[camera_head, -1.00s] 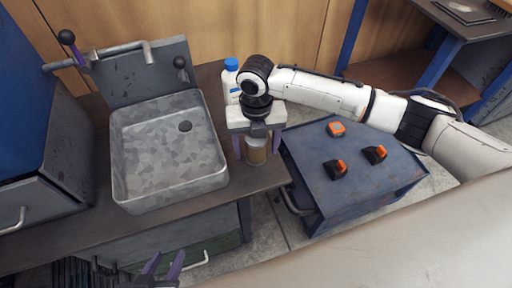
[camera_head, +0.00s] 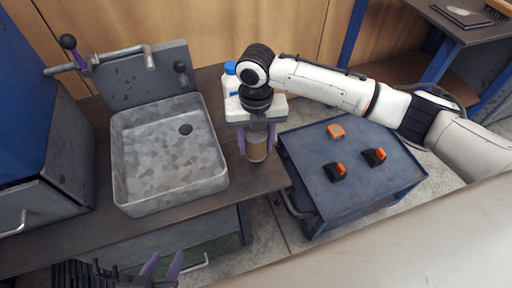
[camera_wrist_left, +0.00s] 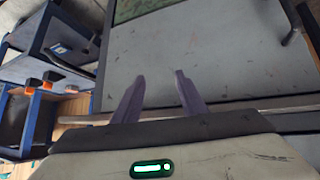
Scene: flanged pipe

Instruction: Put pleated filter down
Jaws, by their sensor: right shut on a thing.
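The pleated filter (camera_head: 257,151) is a small tan cylinder at the right end of the bench, beside the sink. My right gripper (camera_head: 257,142) points down from above with its two purple fingers on either side of the filter, shut on it. Its top is hidden by the gripper, and I cannot tell whether its bottom touches the bench. My left gripper (camera_head: 161,266) is at the bottom edge of the head view, away from the bench. Its purple fingers also show in the left wrist view (camera_wrist_left: 160,95), spread apart with nothing between them.
The grey sink (camera_head: 165,196) stands left of the filter. A white bottle with a blue cap (camera_head: 230,77) stands just behind my right gripper. A blue cart (camera_head: 350,195) with orange-black items (camera_head: 374,156) is to the right. Dark bench top (camera_head: 262,182) is bare in front of the filter.

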